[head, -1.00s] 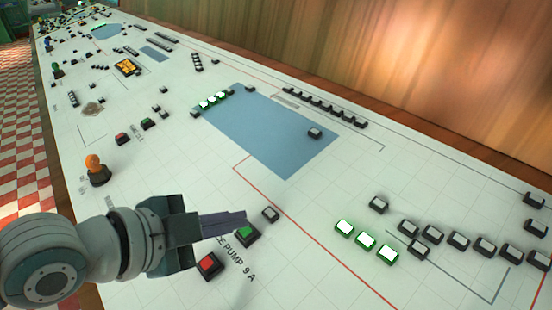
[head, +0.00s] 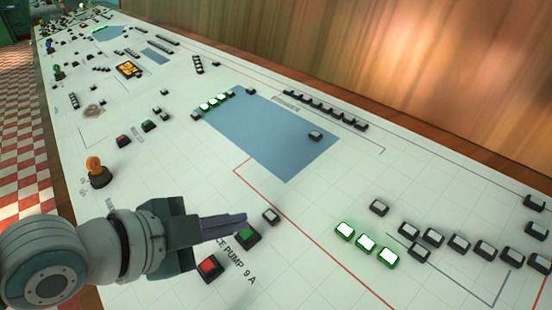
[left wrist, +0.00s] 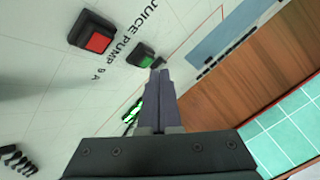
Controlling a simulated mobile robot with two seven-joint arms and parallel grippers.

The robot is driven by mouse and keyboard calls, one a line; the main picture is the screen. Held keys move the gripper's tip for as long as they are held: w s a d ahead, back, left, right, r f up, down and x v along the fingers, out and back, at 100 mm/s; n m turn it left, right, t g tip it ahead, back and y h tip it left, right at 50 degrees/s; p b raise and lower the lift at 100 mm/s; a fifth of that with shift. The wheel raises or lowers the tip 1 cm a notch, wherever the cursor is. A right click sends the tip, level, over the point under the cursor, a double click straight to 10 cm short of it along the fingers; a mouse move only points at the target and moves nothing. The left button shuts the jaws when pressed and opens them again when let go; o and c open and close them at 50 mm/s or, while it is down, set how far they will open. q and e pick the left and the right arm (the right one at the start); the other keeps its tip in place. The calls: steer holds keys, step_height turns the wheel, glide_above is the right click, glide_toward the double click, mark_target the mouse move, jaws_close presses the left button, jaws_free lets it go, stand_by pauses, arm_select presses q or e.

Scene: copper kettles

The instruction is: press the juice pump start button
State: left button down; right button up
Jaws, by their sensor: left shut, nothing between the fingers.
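The green button (head: 248,236) of the juice pump sits in a black housing on the white panel, beside the printed "JUICE PUMP 9 A" label. A red button (head: 209,267) lies nearer the panel's front edge. My left gripper (head: 244,219) is shut and empty, with its fingertips just over the far edge of the green button's housing. In the left wrist view the fingertips (left wrist: 158,73) appear close beside the green button (left wrist: 145,60), and the red button (left wrist: 97,41) is to the left. I cannot tell whether the tips touch the housing. My right gripper is not in view.
A small dark-framed button (head: 271,216) stands just beyond the fingertips. Lit white-green buttons (head: 366,243) and several unlit ones are to the right. An orange-topped knob (head: 97,171) stands at the left. A wooden wall (head: 400,70) runs behind the panel.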

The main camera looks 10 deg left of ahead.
arm_select(q)
steer(key=shift+f, duration=0.15)
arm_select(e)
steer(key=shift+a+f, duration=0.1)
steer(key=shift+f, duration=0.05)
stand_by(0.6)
arm_select(q)
steer(key=shift+w+f+b, duration=0.1)
steer(key=shift+f+b, duration=0.2)
steer(key=shift+b, duration=0.15)
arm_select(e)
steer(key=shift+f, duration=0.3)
arm_select(q)
steer(key=shift+d+f+b, duration=0.1)
steer(key=shift+f+b, duration=0.25)
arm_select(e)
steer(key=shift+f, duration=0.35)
arm_select(q)
steer(key=shift+r, duration=0.1)
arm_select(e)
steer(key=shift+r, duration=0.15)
arm_select(q)
steer(key=shift+r+p, duration=0.75)
steer(key=shift+p, duration=0.15)
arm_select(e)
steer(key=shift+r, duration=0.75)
